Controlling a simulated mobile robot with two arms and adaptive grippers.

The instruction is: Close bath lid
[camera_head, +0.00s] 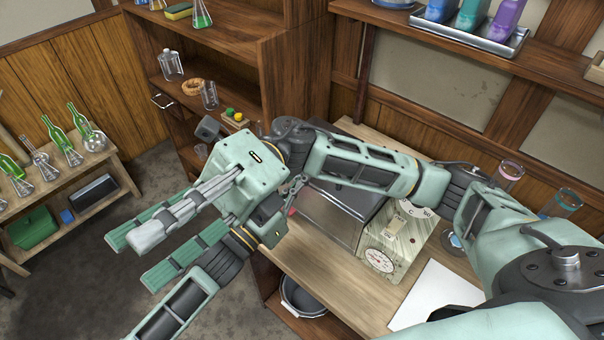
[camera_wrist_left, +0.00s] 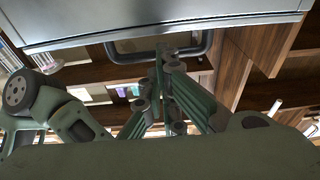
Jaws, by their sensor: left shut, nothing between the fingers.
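The bath, a metal box (camera_head: 325,217) with a dial panel (camera_head: 381,261), stands on the wooden bench and is partly hidden by my right arm. In the left wrist view, a broad grey metal panel (camera_wrist_left: 165,18) fills the top, with a dark bar handle (camera_wrist_left: 205,45) along its edge. My left gripper (camera_wrist_left: 166,55) is shut and empty, its fingertips close to the handle; contact cannot be told. My right gripper (camera_head: 140,258) is open and empty, left of the bath over the floor. The lid's angle is unclear.
White paper (camera_head: 438,296) lies on the bench right of the bath. A dark pot (camera_head: 303,296) sits on the shelf below. A side table with green bottles (camera_head: 62,138) stands at left. Shelves with glassware (camera_head: 171,65) stand behind. Bare floor (camera_head: 75,290) lies at lower left.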

